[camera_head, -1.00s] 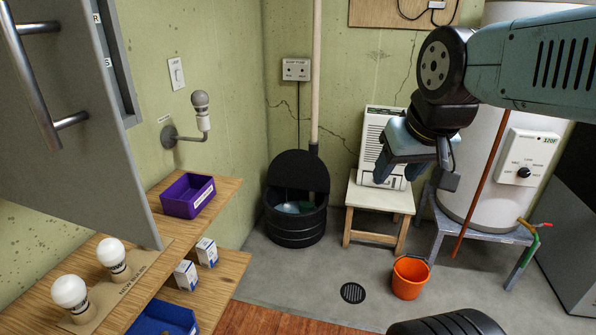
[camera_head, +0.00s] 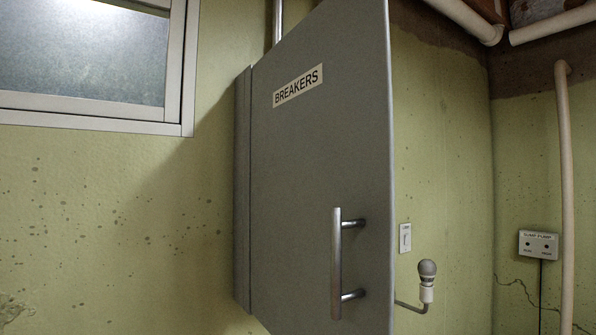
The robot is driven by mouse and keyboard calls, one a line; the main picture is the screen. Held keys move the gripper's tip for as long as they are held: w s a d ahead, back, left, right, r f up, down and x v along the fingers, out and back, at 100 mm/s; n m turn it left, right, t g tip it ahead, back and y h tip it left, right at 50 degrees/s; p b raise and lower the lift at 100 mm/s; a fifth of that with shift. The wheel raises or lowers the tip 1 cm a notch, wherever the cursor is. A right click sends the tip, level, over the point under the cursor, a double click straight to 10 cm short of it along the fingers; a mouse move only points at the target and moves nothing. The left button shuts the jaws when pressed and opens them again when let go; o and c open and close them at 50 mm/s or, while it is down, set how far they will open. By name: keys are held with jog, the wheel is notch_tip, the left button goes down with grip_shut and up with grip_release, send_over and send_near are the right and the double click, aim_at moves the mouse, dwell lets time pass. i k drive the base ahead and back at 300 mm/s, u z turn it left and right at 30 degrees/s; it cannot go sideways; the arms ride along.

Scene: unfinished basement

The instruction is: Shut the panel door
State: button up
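The panel door (camera_head: 300,150) is a grey metal door with a "BREAKERS" label (camera_head: 298,86) near its top. It stands swung open, out from the wall, with its outer face towards me. A vertical bar handle (camera_head: 337,262) is fixed near its right, free edge. The narrow grey side of the panel box (camera_head: 242,190) shows along the door's left edge. The inside of the panel is hidden behind the door. My gripper is not in this view.
A window (camera_head: 90,65) is set in the wall at the upper left. A bulb on a bent wall bracket (camera_head: 427,283) and a light switch (camera_head: 405,237) are right of the door. A sump pump box (camera_head: 538,245) and pipe (camera_head: 566,200) stand farther right.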

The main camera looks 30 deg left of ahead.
aim_at(323, 186)
jog(key=z, duration=0.85)
jog(key=i, duration=0.1)
jog(key=u, duration=2.5)
jog(key=k, duration=0.8)
jog(key=u, duration=0.2)
jog(key=i, duration=0.8)
jog(key=z, duration=0.05)
